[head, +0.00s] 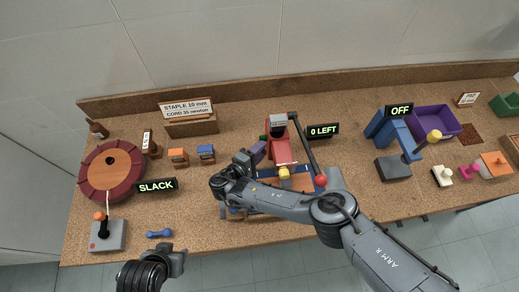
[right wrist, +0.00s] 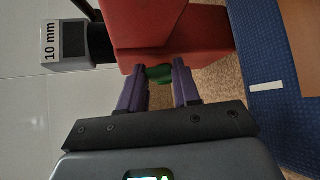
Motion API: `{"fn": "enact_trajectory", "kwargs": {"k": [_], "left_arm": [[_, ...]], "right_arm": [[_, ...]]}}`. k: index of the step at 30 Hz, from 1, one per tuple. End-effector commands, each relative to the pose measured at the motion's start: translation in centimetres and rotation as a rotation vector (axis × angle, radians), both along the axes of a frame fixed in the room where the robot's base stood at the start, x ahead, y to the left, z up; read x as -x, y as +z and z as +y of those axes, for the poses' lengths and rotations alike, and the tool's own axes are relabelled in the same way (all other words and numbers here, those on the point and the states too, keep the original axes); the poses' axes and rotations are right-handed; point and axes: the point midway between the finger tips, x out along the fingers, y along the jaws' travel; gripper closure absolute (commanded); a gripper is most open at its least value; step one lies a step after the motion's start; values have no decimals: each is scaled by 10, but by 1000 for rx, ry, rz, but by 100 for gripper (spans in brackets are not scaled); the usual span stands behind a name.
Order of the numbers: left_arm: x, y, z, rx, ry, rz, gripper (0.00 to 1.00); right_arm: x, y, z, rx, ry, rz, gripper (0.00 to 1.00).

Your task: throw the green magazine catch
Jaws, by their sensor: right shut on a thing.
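The red stapling machine (head: 281,150) stands mid-bench, with a grey block marked 10 mm (right wrist: 82,45) at its end. The green magazine catch (right wrist: 158,73) is at the red body's edge in the right wrist view. My right gripper (right wrist: 159,77) has its purple fingertips on either side of the catch and is shut on it. In the head view the right gripper (head: 258,152) is at the machine's left side, and the catch is mostly hidden there. My left gripper (head: 174,262) is low, off the bench's front edge; its jaws are unclear.
A "0 LEFT" display (head: 323,131) stands right of the machine. A red-brown reel (head: 90,174), a SLACK display (head: 156,186) and a joystick box (head: 107,237) are at left. A blue press (head: 396,133) and purple bin (head: 440,117) are at right.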

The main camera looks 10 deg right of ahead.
Motion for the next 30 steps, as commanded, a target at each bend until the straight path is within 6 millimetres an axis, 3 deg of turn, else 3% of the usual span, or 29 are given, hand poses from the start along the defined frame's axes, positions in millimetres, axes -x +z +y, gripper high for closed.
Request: {"fn": "enact_trajectory", "kwargs": {"k": [11,12,17,30], "left_arm": [[0,0,-1,5,4,1,57],[0,0,-2,7,4,1,57],[0,0,-3,12,9,1,57],[0,5,-2,9,6,0,57]], "right_arm": [[0,-1,-1,3,-1,-5,99],[0,-1,-1,3,-1,-5,67],[0,-1,-1,2,0,-4,43],[6,3,7,0,2,-4,43]]}}
